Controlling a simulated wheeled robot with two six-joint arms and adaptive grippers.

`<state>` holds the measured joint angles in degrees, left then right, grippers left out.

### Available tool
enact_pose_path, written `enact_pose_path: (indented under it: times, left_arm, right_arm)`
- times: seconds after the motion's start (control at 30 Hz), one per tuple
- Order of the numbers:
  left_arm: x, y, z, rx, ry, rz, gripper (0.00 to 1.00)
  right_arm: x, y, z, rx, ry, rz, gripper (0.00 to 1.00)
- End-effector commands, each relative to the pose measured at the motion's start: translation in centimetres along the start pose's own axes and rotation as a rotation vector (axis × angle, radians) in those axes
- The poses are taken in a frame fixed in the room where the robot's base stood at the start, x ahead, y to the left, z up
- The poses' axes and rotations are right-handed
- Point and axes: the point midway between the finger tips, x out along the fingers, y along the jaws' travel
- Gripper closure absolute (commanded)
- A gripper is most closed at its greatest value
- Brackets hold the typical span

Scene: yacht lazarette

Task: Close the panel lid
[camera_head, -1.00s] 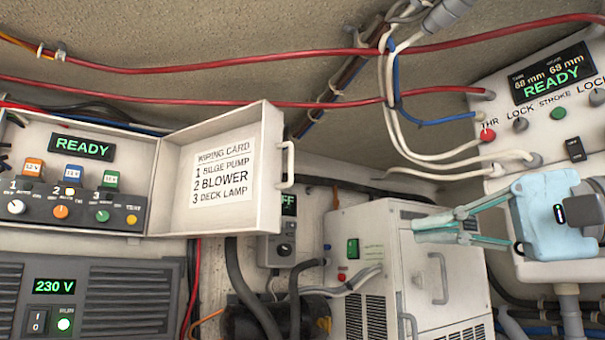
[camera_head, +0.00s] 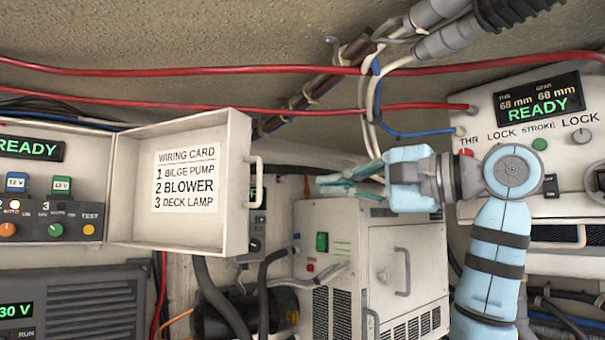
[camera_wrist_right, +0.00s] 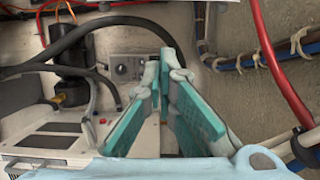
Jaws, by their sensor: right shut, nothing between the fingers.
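The panel lid (camera_head: 230,185) is a white shallow cover standing open, hinged at its left edge on the switch panel box (camera_head: 60,160). Its inner face carries a wiring card (camera_head: 186,178), and a white handle (camera_head: 256,180) sticks out on its right edge. My right gripper (camera_head: 325,185) is shut and empty, to the right of the handle and apart from it, pointing left. In the right wrist view its teal fingers (camera_wrist_right: 163,60) meet at the tips with nothing between them. The lid is not recognisable in that view. My left gripper is out of view.
A white box with a handle (camera_head: 370,265) stands below my right gripper. Red cables (camera_head: 300,108) run across above the lid. White and blue cables (camera_head: 372,110) hang close to my gripper. A control unit (camera_head: 540,120) is at the right.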

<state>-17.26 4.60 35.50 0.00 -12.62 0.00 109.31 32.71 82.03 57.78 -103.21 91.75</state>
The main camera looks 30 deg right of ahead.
Motion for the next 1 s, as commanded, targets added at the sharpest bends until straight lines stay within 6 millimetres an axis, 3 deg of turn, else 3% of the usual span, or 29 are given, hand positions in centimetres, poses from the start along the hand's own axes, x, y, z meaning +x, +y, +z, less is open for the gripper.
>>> enact_pose_path:
  times: [0.4,0.7,1.0]
  left_arm:
    - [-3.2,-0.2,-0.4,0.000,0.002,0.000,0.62]
    - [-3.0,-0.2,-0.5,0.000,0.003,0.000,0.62]
    - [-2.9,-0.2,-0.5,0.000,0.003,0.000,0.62]
  right_arm:
    - [8.8,-0.2,0.2,0.001,-0.007,0.004,1.00]
    - [7.6,0.1,3.7,-0.001,-0.005,0.000,1.00]
    - [7.5,0.1,4.0,0.000,-0.005,0.001,1.00]
